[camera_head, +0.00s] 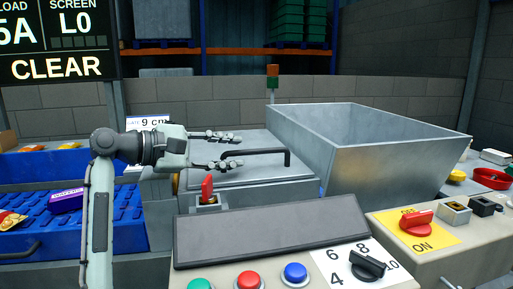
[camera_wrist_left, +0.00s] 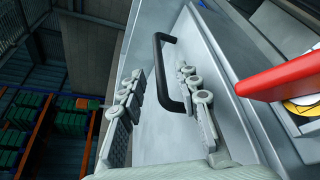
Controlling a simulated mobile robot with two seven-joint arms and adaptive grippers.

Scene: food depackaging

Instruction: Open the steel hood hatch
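The steel hood hatch (camera_head: 255,172) is a flat grey lid that lies down, left of the big hopper, in the head view. It also shows in the left wrist view (camera_wrist_left: 160,135). A black bar handle (camera_head: 262,151) is fixed on it. My left gripper (camera_head: 240,150) is open over the lid at the handle's left part. In the left wrist view the handle (camera_wrist_left: 164,70) shows between the two spread fingers (camera_wrist_left: 160,88). I cannot tell whether either finger touches it. My right gripper is in neither view.
A steel hopper (camera_head: 400,165) stands right of the hatch. A red lever (camera_head: 207,187) stands just in front of the lid. Nearer are a dark panel (camera_head: 275,232), coloured buttons (camera_head: 248,280), a black dial (camera_head: 368,266) and a red switch (camera_head: 416,222). A blue crate (camera_head: 125,225) is at left.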

